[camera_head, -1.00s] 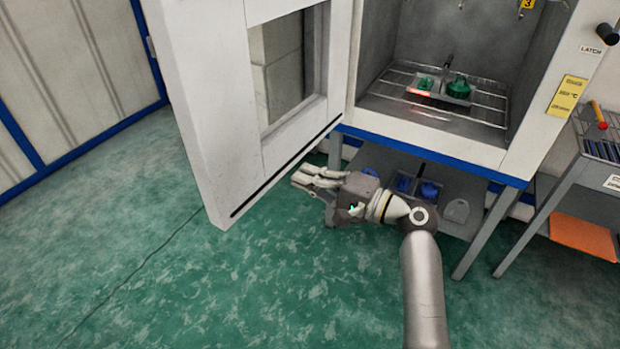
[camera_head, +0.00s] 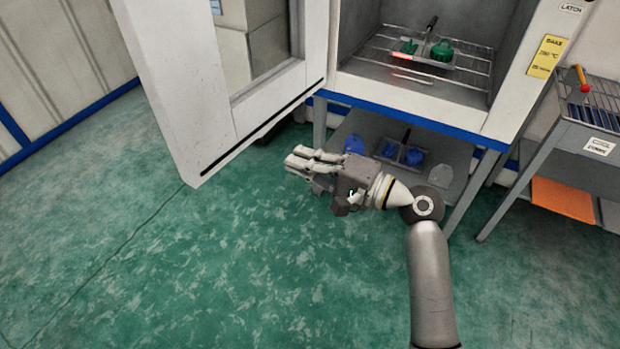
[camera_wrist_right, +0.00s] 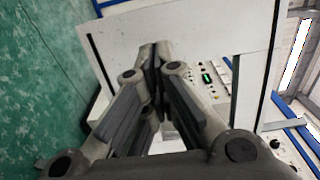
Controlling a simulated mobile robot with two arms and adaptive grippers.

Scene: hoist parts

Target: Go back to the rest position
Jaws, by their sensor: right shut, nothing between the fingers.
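My right gripper (camera_head: 302,160) is in front of the oven and below its open door, over the green floor, with its fingers pointing left. It is shut and empty. In the right wrist view its fingertips (camera_wrist_right: 155,50) meet in front of the white door (camera_wrist_right: 200,38). The oven door (camera_head: 185,80) stands wide open to the left in the head view. My left gripper is in neither view.
A tray with green parts (camera_head: 441,52) sits on the wire rack inside the oven. Blue parts (camera_head: 413,157) lie on the shelf below. A side table (camera_head: 590,130) stands at the right. The green floor (camera_head: 250,270) in front is clear.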

